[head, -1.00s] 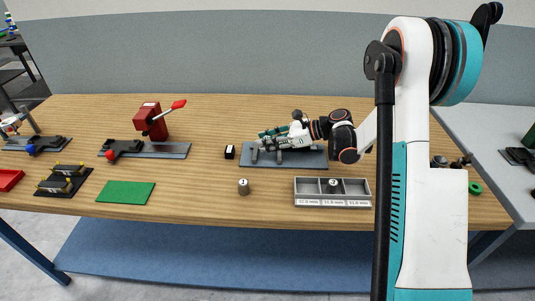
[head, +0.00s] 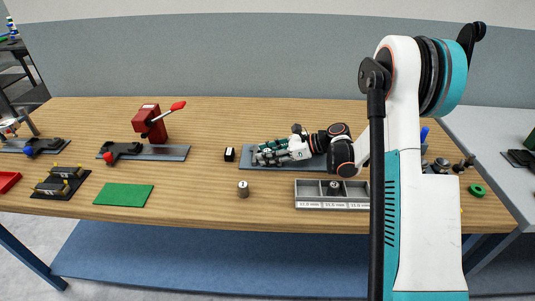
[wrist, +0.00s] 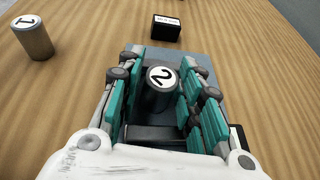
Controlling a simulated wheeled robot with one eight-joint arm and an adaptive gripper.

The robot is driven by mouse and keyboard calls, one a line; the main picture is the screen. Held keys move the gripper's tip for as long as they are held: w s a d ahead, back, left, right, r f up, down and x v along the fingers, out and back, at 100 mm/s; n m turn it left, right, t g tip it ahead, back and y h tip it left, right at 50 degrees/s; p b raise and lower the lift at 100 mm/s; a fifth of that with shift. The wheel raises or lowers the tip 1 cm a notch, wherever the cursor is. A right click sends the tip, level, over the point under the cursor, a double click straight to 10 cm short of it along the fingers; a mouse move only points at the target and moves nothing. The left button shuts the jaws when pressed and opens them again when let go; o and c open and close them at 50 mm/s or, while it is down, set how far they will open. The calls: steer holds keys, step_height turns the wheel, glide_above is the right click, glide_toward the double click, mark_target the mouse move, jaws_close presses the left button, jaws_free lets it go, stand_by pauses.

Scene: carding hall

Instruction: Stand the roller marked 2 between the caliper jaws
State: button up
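The roller marked 2 (wrist: 158,95) is a dark grey cylinder, numbered end up, between the teal-padded fingers of my gripper (wrist: 160,88) in the wrist view. In the head view my gripper (head: 272,153) is low over the left part of the caliper's blue-grey plate (head: 246,161) and hides the jaws and the roller. I cannot tell whether the roller touches the plate.
A roller marked 1 (head: 243,189) stands in front of the caliper; it also shows in the wrist view (wrist: 34,40). A grey sorting tray (head: 298,195) holds another roller (head: 334,187) in its middle compartment. A small black block (head: 229,154) stands left of the plate. A green mat (head: 123,195) lies farther left.

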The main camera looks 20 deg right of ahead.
steer(key=shift+d+r, duration=0.1)
steer(key=shift+r, duration=0.15)
steer(key=p+v, duration=0.3)
steer(key=v, duration=0.8)
steer(key=shift+s+d+r, duration=0.2)
steer(key=shift+s+d, duration=0.05)
